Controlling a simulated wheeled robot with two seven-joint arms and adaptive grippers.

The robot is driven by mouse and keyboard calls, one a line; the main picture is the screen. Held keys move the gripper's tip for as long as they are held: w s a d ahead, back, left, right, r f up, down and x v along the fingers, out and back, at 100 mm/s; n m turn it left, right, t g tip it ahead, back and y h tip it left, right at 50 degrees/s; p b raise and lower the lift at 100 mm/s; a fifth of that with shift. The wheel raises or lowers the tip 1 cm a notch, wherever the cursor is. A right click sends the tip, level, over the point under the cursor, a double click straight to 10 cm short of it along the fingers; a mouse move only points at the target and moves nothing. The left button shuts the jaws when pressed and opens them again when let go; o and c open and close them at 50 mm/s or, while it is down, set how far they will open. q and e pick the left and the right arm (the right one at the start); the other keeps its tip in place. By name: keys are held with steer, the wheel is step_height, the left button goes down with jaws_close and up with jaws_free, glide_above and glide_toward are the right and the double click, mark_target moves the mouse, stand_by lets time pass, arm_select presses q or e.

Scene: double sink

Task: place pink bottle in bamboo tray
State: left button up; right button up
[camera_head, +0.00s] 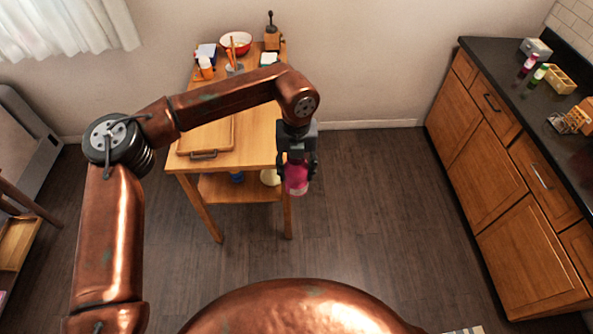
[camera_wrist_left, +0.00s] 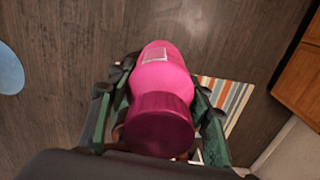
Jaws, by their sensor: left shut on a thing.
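My left gripper (camera_head: 296,172) is shut on the pink bottle (camera_head: 296,182), which hangs below it in front of the wooden table's right front edge, over the floor. In the left wrist view the pink bottle (camera_wrist_left: 160,88) sits between the two fingers, its darker end toward the camera. A light wooden tray (camera_head: 222,132) with a dark handle lies on the table, left of the gripper and partly hidden by my left arm. It looks like the bamboo tray. My right gripper is not in view.
The wooden table (camera_head: 256,142) also bears a red and white bowl (camera_head: 237,42), an orange and white bottle (camera_head: 206,67) and a grinder (camera_head: 271,38) at the back. A dark counter (camera_head: 553,108) with bottles stands at right. The floor between is clear.

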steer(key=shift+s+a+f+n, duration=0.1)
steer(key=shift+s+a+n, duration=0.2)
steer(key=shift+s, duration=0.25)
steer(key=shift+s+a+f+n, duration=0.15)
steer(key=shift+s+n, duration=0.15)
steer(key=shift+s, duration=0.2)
